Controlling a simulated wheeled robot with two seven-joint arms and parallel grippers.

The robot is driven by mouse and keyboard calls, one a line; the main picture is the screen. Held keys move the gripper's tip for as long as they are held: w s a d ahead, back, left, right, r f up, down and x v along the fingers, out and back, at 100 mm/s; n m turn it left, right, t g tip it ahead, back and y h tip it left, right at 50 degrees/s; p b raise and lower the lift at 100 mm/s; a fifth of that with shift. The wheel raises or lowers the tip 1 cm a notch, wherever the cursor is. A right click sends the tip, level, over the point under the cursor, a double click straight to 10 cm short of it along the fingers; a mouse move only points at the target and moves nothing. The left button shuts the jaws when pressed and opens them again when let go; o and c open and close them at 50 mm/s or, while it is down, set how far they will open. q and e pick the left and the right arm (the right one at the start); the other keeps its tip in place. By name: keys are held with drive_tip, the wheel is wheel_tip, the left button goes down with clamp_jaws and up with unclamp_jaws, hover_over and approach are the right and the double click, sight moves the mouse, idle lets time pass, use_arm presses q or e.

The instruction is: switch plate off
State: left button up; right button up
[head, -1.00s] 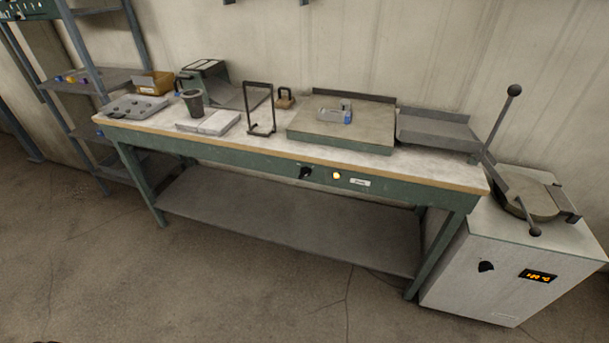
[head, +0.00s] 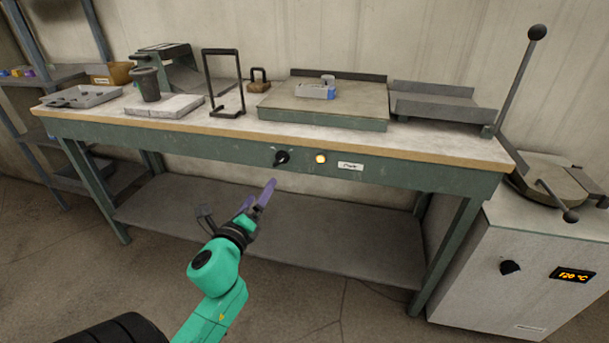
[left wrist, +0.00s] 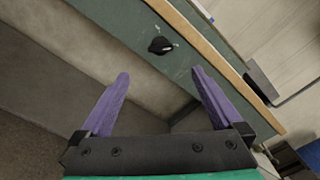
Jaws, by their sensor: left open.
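A black rotary knob (head: 282,158) sits on the green front rail of the bench, with a lit yellow lamp (head: 320,158) and a white label (head: 350,166) to its right. The flat grey-topped plate (head: 300,104) is on the bench above them and carries a small grey and blue object (head: 318,91). My left gripper (head: 262,194), with purple fingers, is open and empty, below and in front of the knob, apart from it. In the left wrist view the knob (left wrist: 160,45) shows beyond the gap between the fingertips (left wrist: 160,73). My right gripper is not in view.
The bench's wooden front edge (head: 230,133) overhangs the rail. A lower shelf (head: 330,240) lies beneath. At right stands a grey cabinet (head: 480,290) with its own knob (head: 510,267), a display reading 120 °C (head: 573,276) and a long lever (head: 515,85). Space in front of the rail is clear.

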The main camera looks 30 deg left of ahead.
sight(278, 161)
use_arm(q)
drive_tip(key=x, duration=1.3)
drive_tip(key=shift+w+a+r, duration=0.15)
drive_tip(key=shift+w+a, duration=0.1)
drive_tip(key=shift+a, duration=0.05)
drive_tip(key=shift+w+a, duration=0.1)
drive_tip(key=shift+w, duration=0.15)
drive_tip(key=c, duration=1.4)
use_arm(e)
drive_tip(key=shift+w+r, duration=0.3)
